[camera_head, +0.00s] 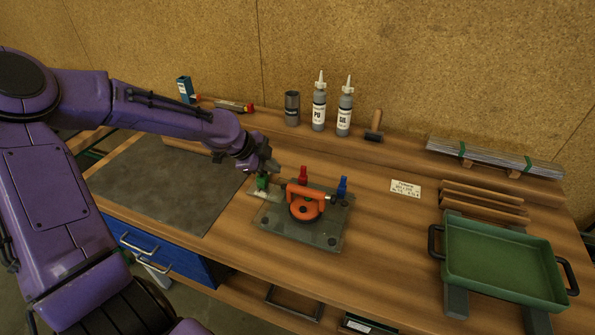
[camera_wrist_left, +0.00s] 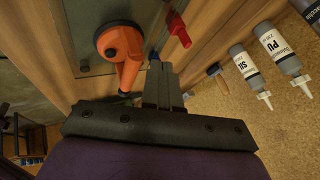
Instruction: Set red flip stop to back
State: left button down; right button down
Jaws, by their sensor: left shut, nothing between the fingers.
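The red flip stop (camera_head: 303,175) stands up at the back edge of the glass frame (camera_head: 273,222), between the green stop (camera_head: 262,183) and the blue stop (camera_head: 342,186). In the left wrist view the red stop (camera_wrist_left: 178,29) shows near the top, beyond my fingertips. My left gripper (camera_head: 273,168) is shut and empty, above and close to the green stop and left of the red one. In the wrist view its closed fingers (camera_wrist_left: 161,75) partly cover a small blue part. I cannot tell whether it touches a stop. My right gripper is out of view.
An orange suction lifter (camera_head: 305,207) sits on the glass, just in front of the red stop. Bottles (camera_head: 319,108) and a hammer (camera_head: 375,125) stand behind. A green tray (camera_head: 500,262) is at the right. A dark mat (camera_head: 165,183) lies at the left, with clear surface.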

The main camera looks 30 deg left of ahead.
pick_arm(q)
jog(key=b, duration=1.1)
send_near(306, 177)
jog(key=s+f, duration=0.1)
jog(key=s+d+f, duration=0.1)
jog(key=s, duration=0.1)
jog(key=shift+d+f, duration=0.25)
jog(key=w, duration=0.1)
jog(key=w+p, duration=0.1)
jog(key=w, duration=0.1)
jog(key=w+p, duration=0.1)
jog(key=shift+w+f, duration=0.3)
jog(key=shift+w, duration=0.05)
jog(key=shift+w+a, duration=0.15)
jog(key=shift+w, duration=0.2)
